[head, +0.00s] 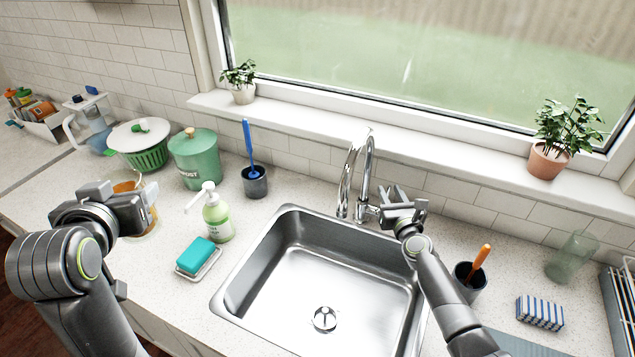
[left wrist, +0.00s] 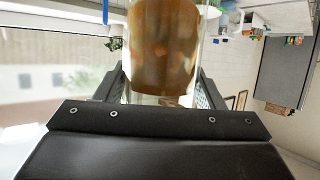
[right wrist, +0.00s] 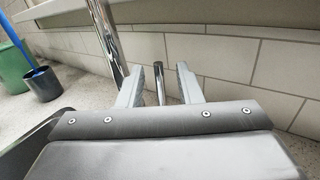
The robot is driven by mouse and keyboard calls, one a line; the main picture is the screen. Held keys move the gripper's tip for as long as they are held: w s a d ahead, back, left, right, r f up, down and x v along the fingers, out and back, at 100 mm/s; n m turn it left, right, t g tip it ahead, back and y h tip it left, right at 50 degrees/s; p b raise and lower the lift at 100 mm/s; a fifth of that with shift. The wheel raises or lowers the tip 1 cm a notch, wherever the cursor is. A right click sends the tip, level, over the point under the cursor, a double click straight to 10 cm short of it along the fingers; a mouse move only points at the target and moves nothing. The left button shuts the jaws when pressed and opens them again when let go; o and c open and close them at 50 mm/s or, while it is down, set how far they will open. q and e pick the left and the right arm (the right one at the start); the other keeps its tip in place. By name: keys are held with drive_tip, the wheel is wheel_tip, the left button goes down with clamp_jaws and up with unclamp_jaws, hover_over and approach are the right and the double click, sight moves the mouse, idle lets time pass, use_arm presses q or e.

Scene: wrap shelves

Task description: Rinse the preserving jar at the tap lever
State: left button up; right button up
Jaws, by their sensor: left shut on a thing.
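The preserving jar (head: 127,184) is clear glass with amber-brown stuff inside. My left gripper (head: 140,200) is shut on it over the counter, left of the sink, and hides much of it in the head view. The jar (left wrist: 165,50) fills the space between the fingers in the left wrist view. The chrome tap (head: 366,170) stands behind the sink (head: 318,285). My right gripper (head: 394,194) is beside the tap's base. In the right wrist view its fingers are apart, with the thin metal tap lever (right wrist: 160,82) showing between them; contact cannot be told.
A soap bottle (head: 217,215) and a teal sponge on a dish (head: 198,257) lie between jar and sink. A green canister (head: 195,160) and brush cup (head: 255,182) stand behind. A dark cup (head: 468,282), striped sponge (head: 540,313) and glass vessel (head: 573,257) are at right.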

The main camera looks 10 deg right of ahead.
drive_tip(key=shift+w+d+b, duration=0.1)
drive_tip(key=shift+w+b, duration=0.4)
drive_tip(key=shift+w, duration=1.25)
clamp_jaws()
